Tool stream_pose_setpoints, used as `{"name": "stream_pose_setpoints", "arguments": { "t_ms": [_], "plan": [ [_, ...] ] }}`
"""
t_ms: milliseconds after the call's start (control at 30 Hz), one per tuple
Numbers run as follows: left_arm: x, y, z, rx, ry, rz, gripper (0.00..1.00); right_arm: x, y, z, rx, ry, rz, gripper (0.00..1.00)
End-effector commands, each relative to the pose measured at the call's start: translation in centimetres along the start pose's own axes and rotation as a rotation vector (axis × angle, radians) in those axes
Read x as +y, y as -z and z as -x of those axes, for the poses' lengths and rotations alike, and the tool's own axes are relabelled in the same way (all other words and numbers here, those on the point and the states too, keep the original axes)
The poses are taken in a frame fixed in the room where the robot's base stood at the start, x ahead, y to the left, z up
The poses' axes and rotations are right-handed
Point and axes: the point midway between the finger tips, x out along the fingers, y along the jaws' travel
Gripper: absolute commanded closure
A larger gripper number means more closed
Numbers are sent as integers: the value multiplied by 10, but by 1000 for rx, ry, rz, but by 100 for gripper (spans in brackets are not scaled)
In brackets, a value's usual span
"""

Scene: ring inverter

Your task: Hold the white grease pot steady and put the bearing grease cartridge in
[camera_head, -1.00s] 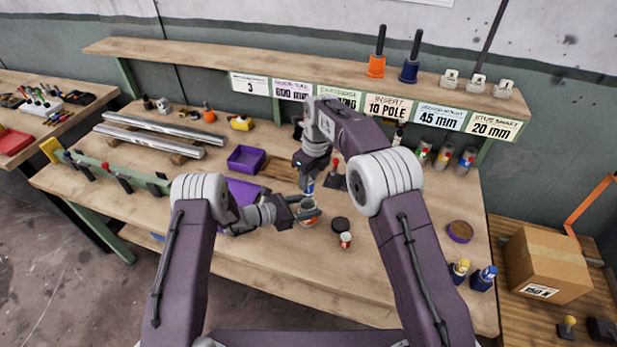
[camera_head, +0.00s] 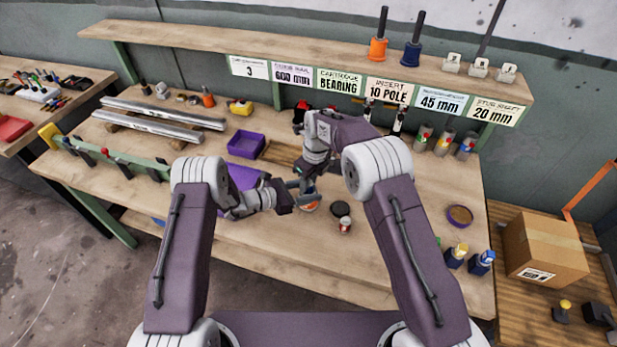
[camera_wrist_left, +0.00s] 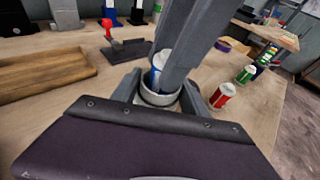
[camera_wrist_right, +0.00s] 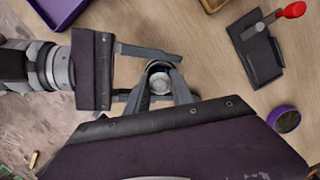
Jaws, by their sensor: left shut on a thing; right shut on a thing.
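The white grease pot (camera_wrist_left: 155,98) stands upright on the bench; its orange-marked side shows in the head view (camera_head: 311,206). My left gripper (camera_head: 306,198) is shut around it from the left. The bearing grease cartridge (camera_wrist_left: 158,62), white with blue, is upright with its lower end inside the pot's mouth. My right gripper (camera_wrist_right: 160,92) is shut on the cartridge from above, its fingers close over the pot rim. In the right wrist view the cartridge's pale round end (camera_wrist_right: 159,84) shows between the fingers. How deep it sits is hidden.
A red-handled stand (camera_wrist_right: 262,45) is behind. Purple bins (camera_head: 246,145) are to the left. A card (camera_head: 340,82) reads "CARTRIDGE BEARING".

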Motion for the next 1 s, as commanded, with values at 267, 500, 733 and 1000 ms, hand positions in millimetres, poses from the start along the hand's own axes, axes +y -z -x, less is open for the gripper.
{"name": "stream_pose_setpoints", "arguments": {
  "t_ms": [267, 500, 733, 1000],
  "plan": [
    [0, 0, 0, 0, 0, 0, 93, 0, 0, -1, 0, 0, 0, 100],
    [0, 0, 0, 0, 0, 0, 93, 0, 0, -1, 0, 0, 0, 47],
    [0, 0, 0, 0, 0, 0, 93, 0, 0, 4, -1, 0, 0, 47],
    [0, 0, 0, 1, 0, 0, 93, -1, -1, 67, -5, 3, 0, 47]
  ]
}}
